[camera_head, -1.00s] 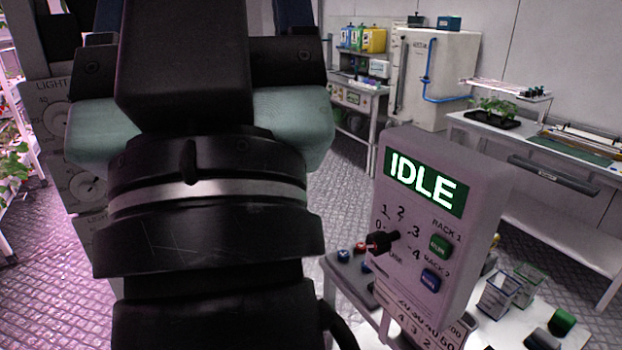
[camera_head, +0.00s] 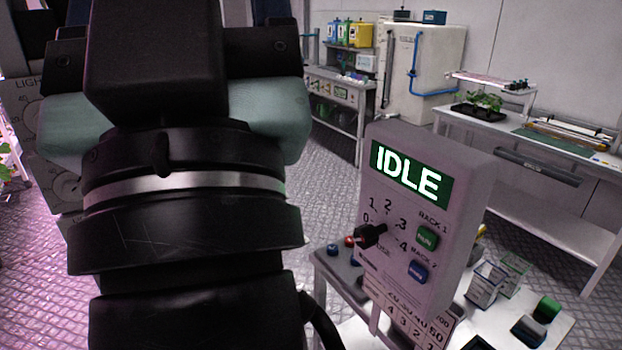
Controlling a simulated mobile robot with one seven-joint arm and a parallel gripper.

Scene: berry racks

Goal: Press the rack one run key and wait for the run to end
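The grey control box (camera_head: 400,240) stands upright right of centre. Its green display (camera_head: 410,174) reads IDLE. The green rack one run key (camera_head: 427,238) is on the right of the panel under the label RACK 1. The blue rack two key (camera_head: 418,271) is below it. My arm fills the left half of the view, apart from the box in the picture. My gripper's fingers are not seen.
A white table (camera_head: 500,335) beside the box carries clear containers (camera_head: 485,285) and a green-topped block (camera_head: 547,308). A bench (camera_head: 550,145) with a plant tray (camera_head: 480,112) stands at the back right. Textured floor (camera_head: 330,190) is open behind the box.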

